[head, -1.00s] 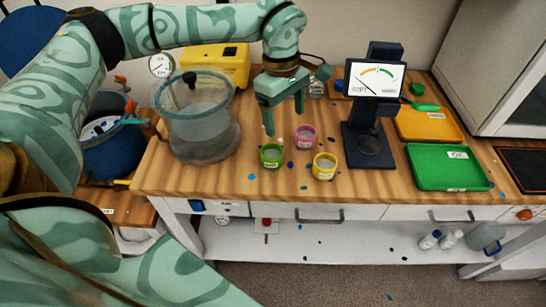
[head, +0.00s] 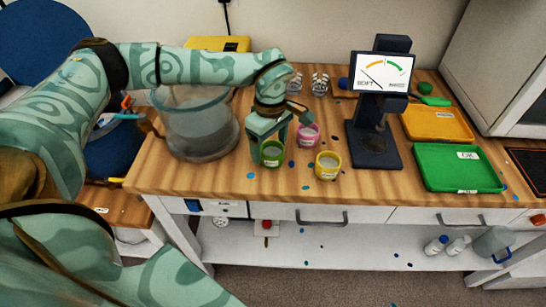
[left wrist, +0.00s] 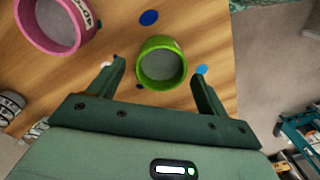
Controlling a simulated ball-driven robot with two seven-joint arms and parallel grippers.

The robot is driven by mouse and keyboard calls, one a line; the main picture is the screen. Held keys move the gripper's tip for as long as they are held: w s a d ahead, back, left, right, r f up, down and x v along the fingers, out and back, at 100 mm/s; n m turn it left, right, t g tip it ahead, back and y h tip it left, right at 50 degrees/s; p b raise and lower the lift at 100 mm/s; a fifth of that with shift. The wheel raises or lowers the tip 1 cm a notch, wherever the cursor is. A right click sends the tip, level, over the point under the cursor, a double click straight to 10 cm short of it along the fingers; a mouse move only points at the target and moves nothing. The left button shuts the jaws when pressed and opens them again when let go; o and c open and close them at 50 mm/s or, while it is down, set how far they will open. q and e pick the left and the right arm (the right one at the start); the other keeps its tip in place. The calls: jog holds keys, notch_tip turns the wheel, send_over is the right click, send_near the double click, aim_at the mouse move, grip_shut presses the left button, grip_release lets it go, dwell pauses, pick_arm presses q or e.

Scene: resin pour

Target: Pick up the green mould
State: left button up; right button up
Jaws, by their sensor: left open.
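The green mould (head: 271,153) is a small round cup with grey contents, standing on the wooden bench near its front edge. In the left wrist view the green mould (left wrist: 162,63) lies between and just beyond the fingertips. My left gripper (head: 268,150) is open above and around the mould, with one finger on each side. In the left wrist view the left gripper (left wrist: 160,80) shows gaps between both fingers and the mould. Whether the fingers reach down to its walls is hard to tell. My right gripper is not in view.
A pink mould (head: 308,135) stands close behind to the right, and a yellow mould (head: 328,165) to the right. A clear tank (head: 198,125) stands left. A dial tester (head: 372,140), an orange tray (head: 436,123) and a green tray (head: 458,168) are further right.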

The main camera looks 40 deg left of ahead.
aim_at(272, 155)
pick_arm(q)
notch_tip(272, 155, down, 2)
jog(key=shift+f, duration=0.25)
jog(key=shift+r, duration=0.1)
jog(key=c, duration=1.1)
jog(key=shift+r, duration=0.1)
